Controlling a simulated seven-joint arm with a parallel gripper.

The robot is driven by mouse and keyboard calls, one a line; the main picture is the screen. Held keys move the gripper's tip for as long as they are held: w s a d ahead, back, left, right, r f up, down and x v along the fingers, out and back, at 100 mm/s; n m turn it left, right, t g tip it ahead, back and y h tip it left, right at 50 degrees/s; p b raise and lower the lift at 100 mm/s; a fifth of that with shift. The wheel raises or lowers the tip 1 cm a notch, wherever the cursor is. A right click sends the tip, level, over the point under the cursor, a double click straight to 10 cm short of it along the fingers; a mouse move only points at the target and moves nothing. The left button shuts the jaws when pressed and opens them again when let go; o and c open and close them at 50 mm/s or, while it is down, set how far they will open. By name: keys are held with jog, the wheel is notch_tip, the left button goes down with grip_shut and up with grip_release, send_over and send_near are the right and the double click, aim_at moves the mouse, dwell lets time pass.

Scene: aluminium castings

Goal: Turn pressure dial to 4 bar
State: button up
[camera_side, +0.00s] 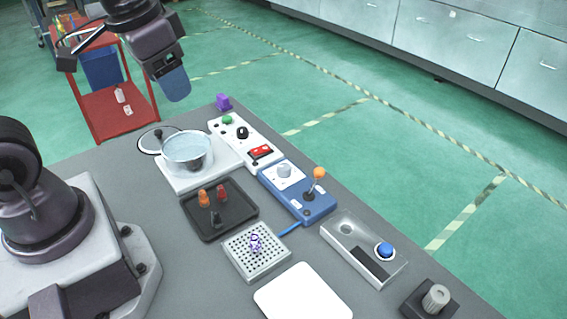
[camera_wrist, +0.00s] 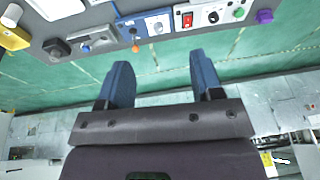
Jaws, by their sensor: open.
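A light grey round dial (camera_side: 284,171) sits on a white plate on the blue box (camera_side: 320,208), and it also shows in the wrist view (camera_wrist: 158,27). A black knob (camera_side: 242,132) stands on the white panel, seen too in the wrist view (camera_wrist: 213,17). A ribbed grey knob (camera_side: 435,298) stands on a dark box at the near right. Scale marks are too small to read, so I cannot tell which is the pressure dial. My gripper (camera_side: 176,88) is raised beyond the table's far left end, away from every dial. In the wrist view its blue fingers (camera_wrist: 160,80) are apart and empty.
The blue box carries an orange-topped lever (camera_side: 319,173) beside the dial. The white panel has a red switch (camera_side: 260,152) and green button (camera_side: 227,119). A pot (camera_side: 187,148), black tray (camera_side: 240,207) and perforated block (camera_side: 268,265) stand nearby. A red cart (camera_side: 108,112) stands beyond the table.

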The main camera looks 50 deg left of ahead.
jog(key=w+f+m+g, duration=0.3)
jog(key=w+f+m, duration=0.1)
jog(key=w+f, duration=0.4)
jog(key=m+h, duration=0.1)
jog(key=m, duration=0.8)
send_near(283, 166)
notch_tip(283, 166, down, 9)
jog(key=shift+d+f, duration=0.15)
jog(key=c, duration=0.9)
